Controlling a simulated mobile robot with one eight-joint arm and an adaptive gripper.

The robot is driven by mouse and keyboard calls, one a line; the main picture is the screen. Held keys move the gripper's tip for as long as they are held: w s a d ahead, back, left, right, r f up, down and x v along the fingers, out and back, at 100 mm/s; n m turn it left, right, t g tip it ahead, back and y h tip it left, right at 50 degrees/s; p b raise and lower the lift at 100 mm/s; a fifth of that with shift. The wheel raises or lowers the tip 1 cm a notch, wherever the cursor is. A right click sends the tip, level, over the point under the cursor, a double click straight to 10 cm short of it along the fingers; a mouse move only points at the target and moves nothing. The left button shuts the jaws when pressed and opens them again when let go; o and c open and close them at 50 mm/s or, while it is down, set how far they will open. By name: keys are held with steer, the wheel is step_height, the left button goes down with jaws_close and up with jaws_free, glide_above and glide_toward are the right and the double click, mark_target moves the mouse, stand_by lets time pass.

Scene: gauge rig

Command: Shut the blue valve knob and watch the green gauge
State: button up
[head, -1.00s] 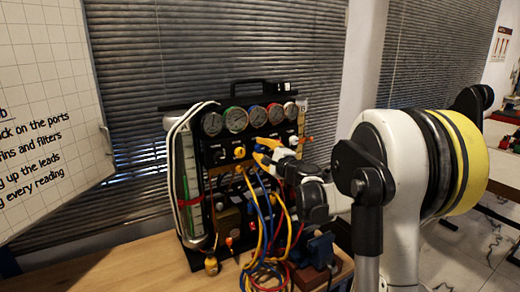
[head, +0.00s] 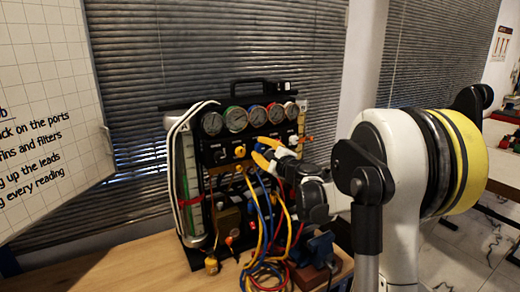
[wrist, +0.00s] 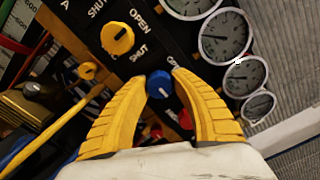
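The blue valve knob (wrist: 159,84) is on the black panel in the wrist view. My gripper (wrist: 159,77) has its two yellow fingers apart, with one tip on each side of the knob. A thin gap seems to show beside the knob; firm contact cannot be made out. The green-rimmed gauge (head: 235,119) is second from the left in the row of gauges, above my fingers. Its needle is too small to read.
A yellow knob (wrist: 117,38) marked OPEN and SHUT is left of the blue one. A red knob (wrist: 185,118) is partly hidden behind my right finger. Coloured hoses (head: 265,240) hang below the gripper. The table (head: 130,265) is clear at the left.

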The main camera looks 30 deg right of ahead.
steer(key=o, duration=0.3)
steer(key=shift+o, duration=0.2)
steer(key=s, duration=1.2)
steer(key=shift+d, duration=0.25)
